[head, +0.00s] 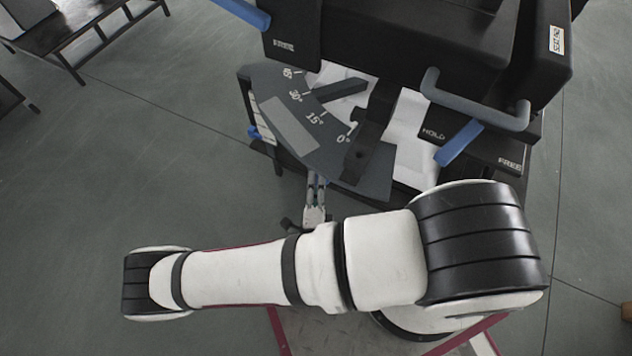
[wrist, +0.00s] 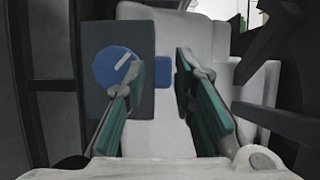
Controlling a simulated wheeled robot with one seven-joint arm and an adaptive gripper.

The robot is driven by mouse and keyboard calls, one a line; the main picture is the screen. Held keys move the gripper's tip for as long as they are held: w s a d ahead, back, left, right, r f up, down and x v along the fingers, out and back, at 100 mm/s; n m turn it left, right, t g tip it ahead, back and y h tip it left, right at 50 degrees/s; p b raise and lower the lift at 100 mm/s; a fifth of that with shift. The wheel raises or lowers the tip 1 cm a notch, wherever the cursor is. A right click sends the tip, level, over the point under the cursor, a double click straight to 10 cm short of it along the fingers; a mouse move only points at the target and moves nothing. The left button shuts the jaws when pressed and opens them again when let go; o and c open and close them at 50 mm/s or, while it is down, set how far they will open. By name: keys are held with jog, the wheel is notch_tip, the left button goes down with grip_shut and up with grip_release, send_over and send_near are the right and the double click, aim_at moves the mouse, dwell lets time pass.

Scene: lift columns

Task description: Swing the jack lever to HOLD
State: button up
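In the wrist view, a round blue hub (wrist: 108,68) with a white mark sits on a dark plate, and a blue bar end (wrist: 162,76) shows to its right, between my fingers. They look like one lever, but my left finger hides the join. My gripper (wrist: 157,76) is open; its teal fingers stand apart on either side of the bar end. I cannot tell whether they touch it. In the head view my gripper (head: 316,190) is partly hidden below the dial plate. A small blue part (head: 256,133) shows at the machine's left side; no HOLD mark is readable there.
A grey dial plate (head: 289,128) marked 0° to 45° overhangs my gripper. Another blue lever (head: 460,143) lies between HOLD and FREE labels at right, beside a grey handle (head: 476,104). One more blue lever (head: 243,12) is at the top. Open floor lies left.

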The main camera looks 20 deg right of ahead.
dwell(0.3)
jog(key=v, duration=1.2)
dwell(0.8)
